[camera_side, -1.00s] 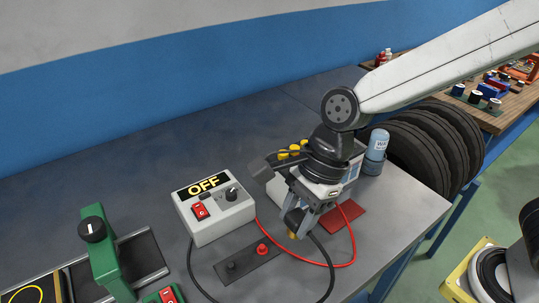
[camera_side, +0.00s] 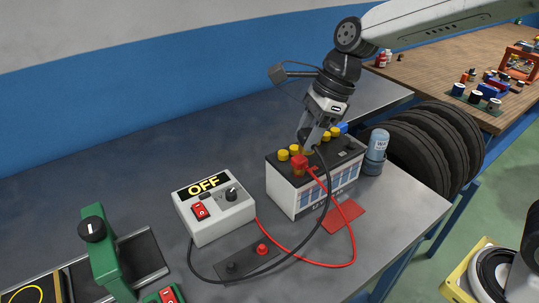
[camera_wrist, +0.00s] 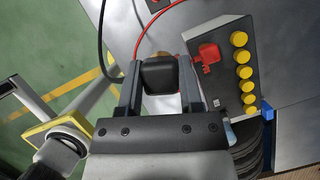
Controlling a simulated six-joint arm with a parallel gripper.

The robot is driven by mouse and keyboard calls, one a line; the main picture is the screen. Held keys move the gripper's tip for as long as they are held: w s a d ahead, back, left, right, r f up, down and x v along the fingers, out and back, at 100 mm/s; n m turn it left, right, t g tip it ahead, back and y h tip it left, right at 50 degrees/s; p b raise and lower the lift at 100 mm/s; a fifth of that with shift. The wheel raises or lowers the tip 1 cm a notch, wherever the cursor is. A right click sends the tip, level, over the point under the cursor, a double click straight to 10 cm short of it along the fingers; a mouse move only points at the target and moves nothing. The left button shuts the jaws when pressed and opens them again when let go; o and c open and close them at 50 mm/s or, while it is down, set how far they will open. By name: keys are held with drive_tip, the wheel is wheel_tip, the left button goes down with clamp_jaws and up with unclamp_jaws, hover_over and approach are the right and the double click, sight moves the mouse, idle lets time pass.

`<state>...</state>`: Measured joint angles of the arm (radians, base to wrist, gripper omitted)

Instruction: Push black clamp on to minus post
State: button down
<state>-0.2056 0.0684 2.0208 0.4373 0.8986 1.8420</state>
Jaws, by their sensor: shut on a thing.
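My gripper (camera_side: 310,138) is shut on the black clamp and holds it raised above the battery's top in the side view. In the wrist view the black clamp (camera_wrist: 160,74) sits between the two fingers, with a little brass showing past it. In the side view the fingers mostly hide it. Its black cable (camera_side: 327,185) hangs down and loops to the charger. The battery (camera_side: 282,190) stands upright on the bench. A small blue part (camera_side: 342,127) is at its far end; I cannot tell whether it is the minus post. The red clamp (camera_side: 299,161) sits on the battery's near end.
The charger (camera_side: 214,215) reads OFF. A dark holder plate (camera_side: 247,262) with a black and a red peg lies before it. The red cable (camera_side: 345,262) crosses the bench front. A bottle (camera_side: 376,146) and tyres (camera_side: 425,150) stand right of the battery. A green device (camera_side: 100,255) is at left.

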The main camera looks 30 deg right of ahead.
drive_tip(key=w+d+m+t+h, duration=0.1)
drive_tip(key=w+d+m, duration=0.2)
drive_tip(key=d, duration=0.9)
drive_tip(key=w+d+m+t, duration=0.15)
drive_tip(key=w+d, duration=0.25)
drive_tip(key=d, duration=0.7)
drive_tip(key=shift+m+g, duration=0.35)
drive_tip(key=shift+m, duration=0.1)
drive_tip(key=shift+s+f, duration=0.1)
drive_tip(key=shift+f, duration=2.55)
drive_tip(key=shift+f, duration=0.1)
drive_tip(key=shift+f, duration=2.2)
drive_tip(key=shift+f, duration=1.55)
